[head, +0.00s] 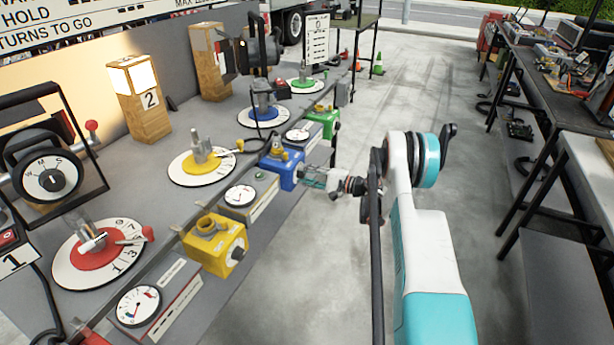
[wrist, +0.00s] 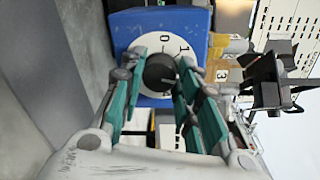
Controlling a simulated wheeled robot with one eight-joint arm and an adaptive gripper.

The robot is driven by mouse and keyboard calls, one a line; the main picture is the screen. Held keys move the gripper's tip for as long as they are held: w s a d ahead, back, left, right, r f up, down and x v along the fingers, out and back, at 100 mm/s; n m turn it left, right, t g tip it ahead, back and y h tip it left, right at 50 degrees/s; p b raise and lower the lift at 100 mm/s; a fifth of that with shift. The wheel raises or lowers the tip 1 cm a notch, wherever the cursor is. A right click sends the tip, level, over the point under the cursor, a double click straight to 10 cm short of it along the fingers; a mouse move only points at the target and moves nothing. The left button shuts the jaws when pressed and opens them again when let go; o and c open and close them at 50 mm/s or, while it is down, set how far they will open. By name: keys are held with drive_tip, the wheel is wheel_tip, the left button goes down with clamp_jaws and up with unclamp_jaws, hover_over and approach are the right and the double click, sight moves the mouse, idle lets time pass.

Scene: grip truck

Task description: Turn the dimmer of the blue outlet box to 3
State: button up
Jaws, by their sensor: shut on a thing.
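The blue outlet box (head: 283,169) stands at the front edge of the grey bench in the head view, with a yellow connector (head: 283,154) on top. In the wrist view the blue box (wrist: 198,20) carries a white dial face (wrist: 135,62) with numbers such as 0, 1 and 3 partly visible. A dark round dimmer knob (wrist: 160,70) is at the dial's middle. My gripper (head: 307,176) reaches the box's front from the right. In the wrist view my gripper (wrist: 158,82) has its teal fingers on both sides of the knob, shut on it. The knob's pointer is not clear.
A yellow outlet box (head: 215,247) and a green outlet box (head: 323,122) stand along the same bench edge. Round dial plates in red (head: 97,249), yellow (head: 200,168) and blue (head: 262,116) lie behind. The floor right of my arm is open, up to dark tables (head: 545,75).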

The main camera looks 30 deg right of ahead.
drive_tip(key=shift+m, duration=2.1)
drive_tip(key=shift+d, duration=0.1)
drive_tip(key=o, duration=1.1)
drive_tip(key=shift+c, duration=0.2)
drive_tip(key=v, duration=1.2)
drive_tip(key=shift+w+d, duration=0.1)
